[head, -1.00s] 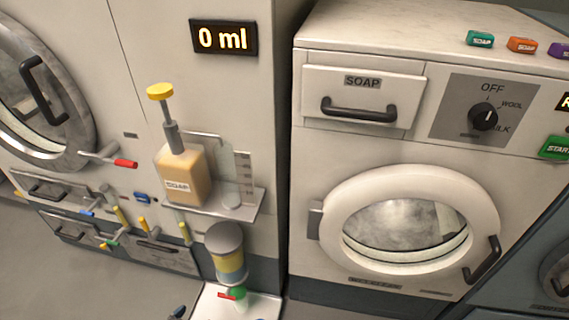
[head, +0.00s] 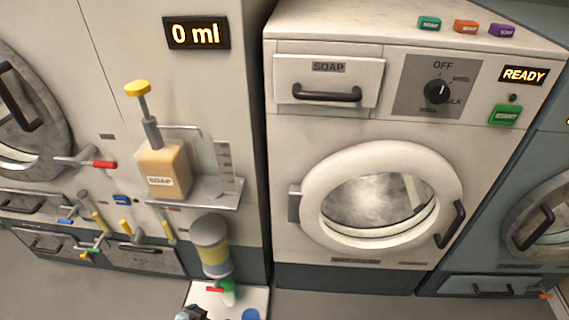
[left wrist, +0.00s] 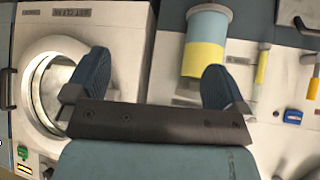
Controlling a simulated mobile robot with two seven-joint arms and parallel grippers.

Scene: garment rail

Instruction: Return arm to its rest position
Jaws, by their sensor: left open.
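My left gripper (left wrist: 152,78) shows in the left wrist view with its two blue fingers wide apart and nothing between them. A cylinder with blue and yellow bands (left wrist: 207,42) stands beyond the fingers, upside down in this view. In the head view, the same cylinder (head: 211,245) is on the front of the left-hand unit, below the soap shelf. A small dark part at the bottom edge of the head view may be the tip of my left gripper; most of that arm is out of frame. My right gripper is in neither view.
A soap pump bottle (head: 166,168) stands on a metal shelf (head: 213,195) under a "0 ml" display (head: 196,33). A white washer (head: 380,200) with a shut round door stands to the right, its display (head: 523,75) reading READY. Small coloured levers project at the lower left.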

